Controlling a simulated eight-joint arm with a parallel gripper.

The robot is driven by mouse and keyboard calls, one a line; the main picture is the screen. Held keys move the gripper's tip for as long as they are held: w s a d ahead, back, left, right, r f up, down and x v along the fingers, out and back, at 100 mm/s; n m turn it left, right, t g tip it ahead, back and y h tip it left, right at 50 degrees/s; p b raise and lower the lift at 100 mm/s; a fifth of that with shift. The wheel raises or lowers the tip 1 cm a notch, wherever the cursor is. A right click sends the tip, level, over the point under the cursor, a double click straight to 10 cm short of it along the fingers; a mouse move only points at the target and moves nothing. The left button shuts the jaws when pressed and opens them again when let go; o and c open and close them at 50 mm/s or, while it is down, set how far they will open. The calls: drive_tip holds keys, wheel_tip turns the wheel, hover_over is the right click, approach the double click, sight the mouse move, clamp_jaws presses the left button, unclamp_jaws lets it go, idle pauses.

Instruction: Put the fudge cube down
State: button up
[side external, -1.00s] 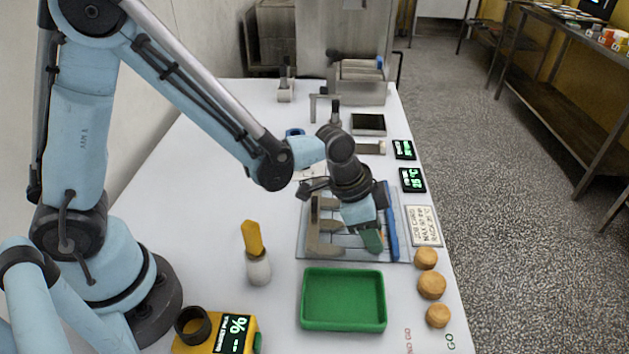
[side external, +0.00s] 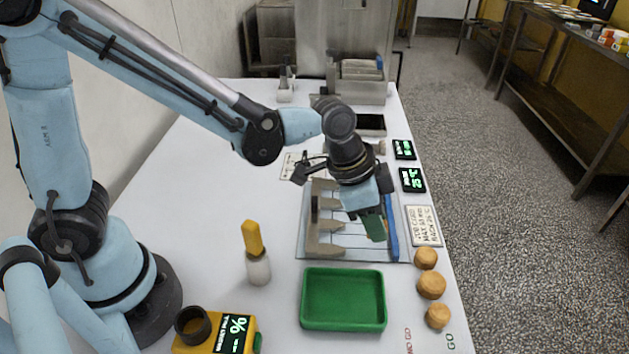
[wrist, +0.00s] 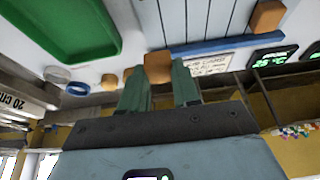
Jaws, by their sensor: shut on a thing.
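My gripper (side external: 375,227) hangs tilted above the wire mesh frame (side external: 310,250), near its blue bar (side external: 391,228). In the wrist view, the brown fudge cube (wrist: 158,67) shows between the tips of my two green fingers (wrist: 160,84), which are shut on it. In the side view, a green finger hides the cube. The wrist view also shows the mesh's thin wires and blue bar (wrist: 215,44).
A green tray (side external: 343,328) lies in front of the mesh. Several round tan pieces (side external: 432,286) line the right edge by a job card (side external: 424,226). A yellow-handled brush (side external: 254,245) stands at left. Two displays (side external: 411,180) stand behind the card.

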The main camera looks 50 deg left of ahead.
wheel_tip(320, 180, up, 6)
hover_over(348, 304)
drive_tip(key=w+d, duration=0.1)
drive_tip(key=s+d+m+g+h, duration=0.15)
drive_tip(key=s+m, duration=0.25)
drive_tip(key=s, duration=0.8)
drive_tip(key=shift+y, duration=0.25)
drive_tip(key=w+a+f, duration=0.1)
drive_tip(key=w+f, duration=0.1)
drive_tip(key=w, duration=0.1)
drive_tip(key=w+a+f, duration=0.1)
drive_tip(key=w+f, duration=0.1)
drive_tip(key=w, duration=0.2)
drive_tip(key=w+a+f, duration=0.2)
drive_tip(key=w+f, duration=0.1)
drive_tip(key=shift+w, duration=0.2)
drive_tip(key=shift+f, duration=2)
drive_tip(key=o, duration=0.8)
drive_tip(key=shift+f, duration=0.15)
